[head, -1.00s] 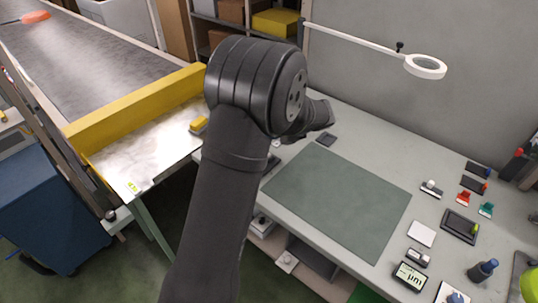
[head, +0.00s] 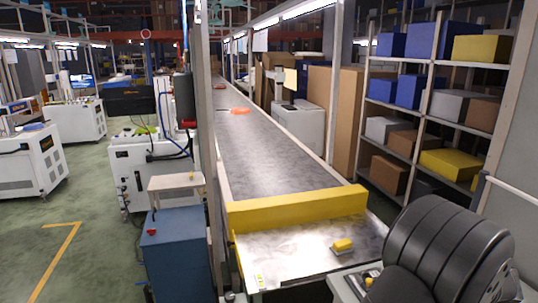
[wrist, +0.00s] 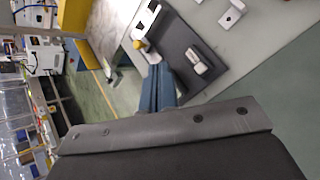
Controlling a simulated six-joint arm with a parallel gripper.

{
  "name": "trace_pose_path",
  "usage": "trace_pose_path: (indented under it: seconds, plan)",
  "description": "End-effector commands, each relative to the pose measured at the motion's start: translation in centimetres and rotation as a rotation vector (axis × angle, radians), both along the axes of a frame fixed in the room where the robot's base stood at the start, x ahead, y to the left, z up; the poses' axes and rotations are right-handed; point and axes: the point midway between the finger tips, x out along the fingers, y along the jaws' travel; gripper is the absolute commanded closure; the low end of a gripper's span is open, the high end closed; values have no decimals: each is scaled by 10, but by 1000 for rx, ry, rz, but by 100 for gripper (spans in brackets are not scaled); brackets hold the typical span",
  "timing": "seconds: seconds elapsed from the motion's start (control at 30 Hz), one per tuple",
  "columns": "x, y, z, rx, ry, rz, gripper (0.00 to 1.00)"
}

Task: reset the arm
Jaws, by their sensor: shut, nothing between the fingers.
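My gripper (wrist: 161,75) shows in the wrist view as two blue fingers. They are closed together with nothing between them. The fingers are over or near a dark flat tray (wrist: 181,85) that bears a white block-like object (wrist: 196,61). I cannot tell how high the fingertips are above it. In the head view only a black part of my arm shows at the lower right; the gripper is out of that picture.
The conveyor (head: 262,165) runs into the distance with an orange object (head: 240,111) far along it. A yellow barrier (head: 296,209) crosses its near end. A yellow-topped block (head: 342,245) sits on the metal plate (head: 290,258). A blue cabinet (head: 176,250) stands left; shelves (head: 428,98) stand right.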

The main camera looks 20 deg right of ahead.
Motion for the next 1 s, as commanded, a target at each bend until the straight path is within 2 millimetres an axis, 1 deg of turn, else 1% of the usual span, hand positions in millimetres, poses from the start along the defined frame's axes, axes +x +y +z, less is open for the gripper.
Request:
trace_pose_path:
  seconds: [0.03,0.13,0.47,0.57,0.63,0.83,0.87,0.9,0.93,1.0]
  plan:
    - [0,0,4,-1,1,0,100]
    - [0,0,8,0,1,1,100]
    - [0,0,6,2,0,0,100]
    - [0,0,-2,4,1,-1,100]
    - [0,1,-11,4,0,0,100]
    - [0,1,-50,6,1,-1,100]
    - [0,0,-43,-2,-2,0,100]
    - [0,0,-31,-4,-1,1,100]
    - [0,0,-26,-4,-1,1,100]
    - [0,1,-50,7,1,0,100]
